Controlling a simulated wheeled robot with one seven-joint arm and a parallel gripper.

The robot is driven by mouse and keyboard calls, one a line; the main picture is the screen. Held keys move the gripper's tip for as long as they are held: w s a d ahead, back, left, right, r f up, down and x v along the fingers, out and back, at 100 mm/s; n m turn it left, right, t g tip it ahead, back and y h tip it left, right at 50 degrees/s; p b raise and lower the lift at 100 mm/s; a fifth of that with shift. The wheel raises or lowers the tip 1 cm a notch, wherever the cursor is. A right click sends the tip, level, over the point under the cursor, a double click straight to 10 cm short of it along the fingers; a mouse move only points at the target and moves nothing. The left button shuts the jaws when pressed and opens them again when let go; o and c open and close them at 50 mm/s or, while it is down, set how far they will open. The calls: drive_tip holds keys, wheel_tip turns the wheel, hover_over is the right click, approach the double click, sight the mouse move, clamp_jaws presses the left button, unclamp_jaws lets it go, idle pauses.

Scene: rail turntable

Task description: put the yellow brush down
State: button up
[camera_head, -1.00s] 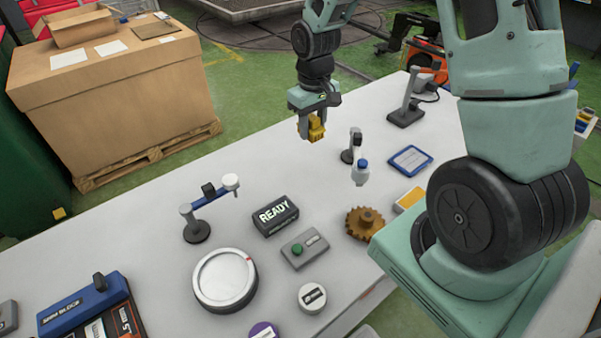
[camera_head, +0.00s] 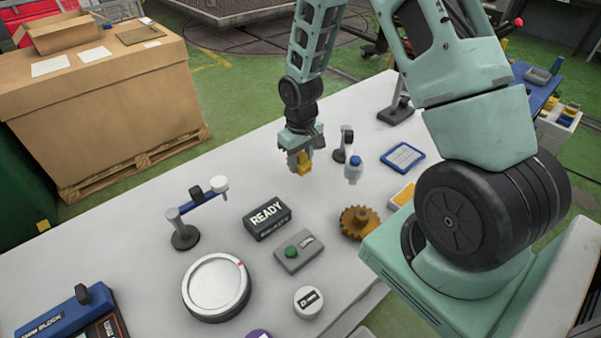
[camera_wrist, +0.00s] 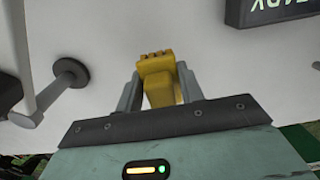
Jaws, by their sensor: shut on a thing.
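The yellow brush (camera_head: 304,163) is held between the fingers of my gripper (camera_head: 299,160), above the far part of the white table (camera_head: 120,205). In the wrist view the yellow brush (camera_wrist: 157,72) sits between the two grey fingers of my gripper (camera_wrist: 160,88), which are shut on it. Its end sticks out past the fingertips. Bare white tabletop shows beyond it. I cannot tell exactly how far the brush is above the table.
A brown gear (camera_head: 358,221), grey button box (camera_head: 299,251), round white dial (camera_head: 216,286) and blue-armed stand (camera_head: 185,235) stand nearer. Tabletop left of my gripper is clear.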

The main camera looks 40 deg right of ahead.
sight(301, 182)
drive_tip(key=shift+f+p, duration=0.5)
drive_tip(key=shift+f, duration=2)
drive_tip(key=shift+f, duration=0.15)
drive_tip(key=o, duration=0.9)
